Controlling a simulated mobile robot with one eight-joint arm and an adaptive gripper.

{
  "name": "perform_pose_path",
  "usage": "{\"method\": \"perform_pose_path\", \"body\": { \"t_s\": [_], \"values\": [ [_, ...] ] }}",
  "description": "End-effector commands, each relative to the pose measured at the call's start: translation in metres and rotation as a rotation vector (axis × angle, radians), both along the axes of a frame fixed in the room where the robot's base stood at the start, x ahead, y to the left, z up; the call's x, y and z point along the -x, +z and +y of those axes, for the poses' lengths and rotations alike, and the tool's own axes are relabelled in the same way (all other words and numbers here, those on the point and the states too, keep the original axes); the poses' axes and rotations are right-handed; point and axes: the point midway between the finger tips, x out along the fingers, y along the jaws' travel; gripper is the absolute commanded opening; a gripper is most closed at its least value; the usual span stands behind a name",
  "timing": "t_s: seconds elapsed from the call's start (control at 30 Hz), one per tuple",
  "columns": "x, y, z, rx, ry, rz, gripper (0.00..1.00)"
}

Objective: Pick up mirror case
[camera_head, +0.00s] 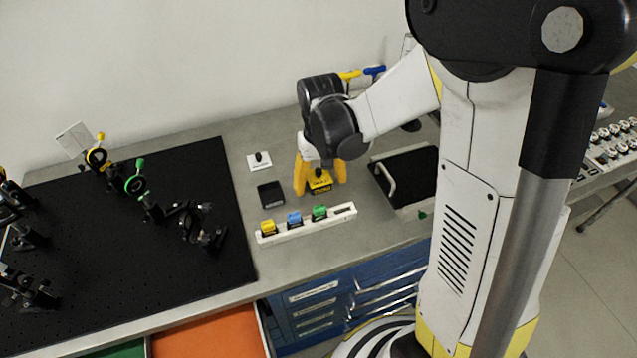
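A small yellow and black case (319,185), probably the mirror case, sits on the grey bench. My gripper (320,188) points down over it with its two yellow fingers spread, one on each side. A gap seems to show between the case and the right finger; contact on the left is hard to tell. The top of the case is partly hidden under the gripper body. No label is readable.
A white rack (343,212) in front holds yellow, blue and green blocks. A flat black box (271,195) lies to the left. A black tray (412,172) with a handle is to the right. A black optics board (215,255) with mounts fills the left.

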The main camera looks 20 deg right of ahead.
Motion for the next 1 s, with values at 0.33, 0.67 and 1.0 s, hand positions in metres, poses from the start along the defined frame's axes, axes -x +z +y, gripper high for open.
{"method": "perform_pose_path", "body": {
  "t_s": [0.33, 0.67, 1.0],
  "values": [
    [0.000, 0.001, 0.000, 0.000, 0.000, 0.000, 0.22],
    [0.000, 0.010, 0.000, 0.000, 0.000, 0.000, 0.22],
    [0.019, 0.061, -0.024, 0.000, -0.005, 0.000, 0.22]
  ]
}}
